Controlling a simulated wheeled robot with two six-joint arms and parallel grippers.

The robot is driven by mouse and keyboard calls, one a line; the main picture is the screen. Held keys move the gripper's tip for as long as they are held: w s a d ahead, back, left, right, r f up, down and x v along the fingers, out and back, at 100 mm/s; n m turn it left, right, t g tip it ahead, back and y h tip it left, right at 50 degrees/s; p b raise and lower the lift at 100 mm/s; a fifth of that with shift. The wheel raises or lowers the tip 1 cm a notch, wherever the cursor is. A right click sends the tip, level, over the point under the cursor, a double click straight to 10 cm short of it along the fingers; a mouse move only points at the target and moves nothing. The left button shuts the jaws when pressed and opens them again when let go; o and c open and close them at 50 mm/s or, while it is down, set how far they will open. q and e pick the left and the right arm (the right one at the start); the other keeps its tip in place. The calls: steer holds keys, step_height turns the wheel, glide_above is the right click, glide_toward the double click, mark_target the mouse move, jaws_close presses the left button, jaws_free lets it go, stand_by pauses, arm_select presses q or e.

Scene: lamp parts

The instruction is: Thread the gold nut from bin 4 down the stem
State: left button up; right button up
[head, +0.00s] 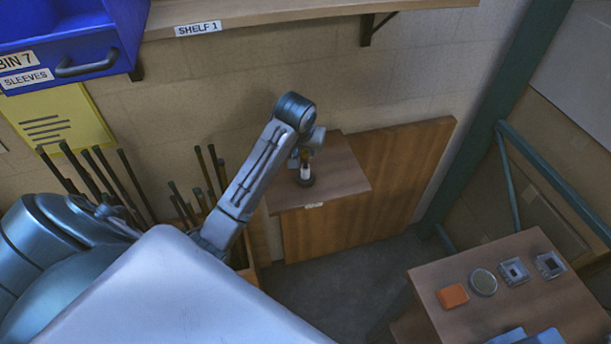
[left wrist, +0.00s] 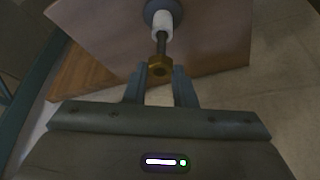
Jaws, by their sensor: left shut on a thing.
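In the left wrist view, the gold nut (left wrist: 159,70) is between the two fingertips of my left gripper (left wrist: 160,78), which is shut on it. The nut is at the near end of the dark stem (left wrist: 161,42); I cannot tell whether it is around the stem or just over its tip. A white sleeve (left wrist: 162,24) sits lower on the stem, above a round dark base (left wrist: 163,10). In the head view, the base (head: 305,181) and white sleeve (head: 305,172) stand on a small wooden table, under my left gripper (head: 305,155).
The small wooden table (head: 340,172) stands against the wall. A second table (head: 500,305) at right holds an orange block (head: 452,296), a round dish (head: 483,281) and two square metal parts. Blue bin 7 (head: 70,60) and shelf 1 (head: 260,15) are above; dark rods stand at left.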

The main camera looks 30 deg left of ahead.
mark_target(304, 158)
arm_select(q)
steer(key=shift+f, duration=1.55)
steer(key=shift+f, duration=0.1)
steer(key=shift+f, duration=0.45)
steer(key=shift+o, duration=0.9)
jaws_close()
steer(key=shift+s+f, duration=0.1)
steer(key=shift+f, duration=0.1)
